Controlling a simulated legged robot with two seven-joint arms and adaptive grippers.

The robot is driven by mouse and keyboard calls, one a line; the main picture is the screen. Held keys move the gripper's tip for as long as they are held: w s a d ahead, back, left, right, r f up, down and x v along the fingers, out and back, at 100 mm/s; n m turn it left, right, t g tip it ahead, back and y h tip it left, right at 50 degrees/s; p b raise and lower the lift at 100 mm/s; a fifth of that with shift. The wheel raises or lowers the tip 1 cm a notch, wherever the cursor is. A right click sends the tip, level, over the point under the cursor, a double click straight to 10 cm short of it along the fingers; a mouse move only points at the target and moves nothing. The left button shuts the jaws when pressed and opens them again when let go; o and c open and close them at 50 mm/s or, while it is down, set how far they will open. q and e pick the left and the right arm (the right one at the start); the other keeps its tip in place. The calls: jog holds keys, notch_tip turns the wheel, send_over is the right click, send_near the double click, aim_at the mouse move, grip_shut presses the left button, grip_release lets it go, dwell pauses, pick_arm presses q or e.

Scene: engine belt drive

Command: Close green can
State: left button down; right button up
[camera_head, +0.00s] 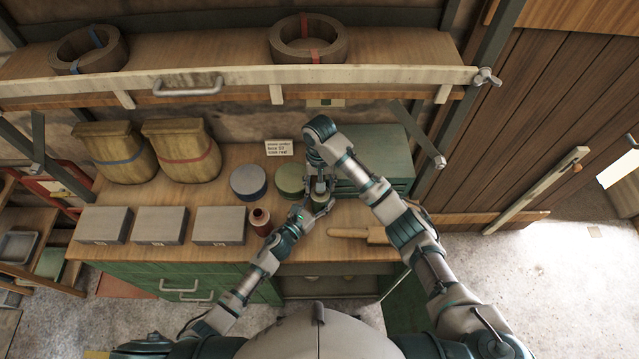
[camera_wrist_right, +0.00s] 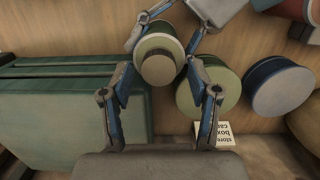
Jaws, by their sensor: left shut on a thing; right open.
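A small green can (camera_wrist_right: 160,36) is held in my left gripper (camera_head: 321,203), whose fingers also show on both sides of the can in the wrist view. The can also shows in the head view (camera_head: 319,198), partly hidden by the grippers. A pale round top (camera_wrist_right: 157,66) faces the wrist camera; I cannot tell whether it is fully seated. My right gripper (camera_wrist_right: 158,70) is open, its two fingers apart on either side of the pale top, with gaps visible. In the head view my right gripper (camera_head: 319,180) reaches down from above, over the can.
A wide green tin (camera_head: 290,178) and a blue tin (camera_head: 248,181) stand close to the left. A green case (camera_head: 375,155) is behind to the right. A red-brown spool (camera_head: 260,221), grey boxes (camera_head: 160,225) and a wooden tool (camera_head: 350,233) lie on the bench.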

jog(key=shift+r, duration=2.3)
jog(key=shift+o, duration=0.5)
pick_arm(q)
jog(key=shift+a, duration=0.1)
pick_arm(e)
jog(key=shift+w+d+n, duration=0.15)
jog(key=shift+d+n, duration=0.15)
jog(key=shift+n, duration=0.1)
jog(key=w+d+n+y, duration=0.2)
jog(key=d+n+y, duration=0.1)
jog(key=d+n, duration=1)
jog(key=n, duration=0.5)
jog(key=shift+r+n+t, duration=0.15)
jog(key=shift+n+t, duration=0.25)
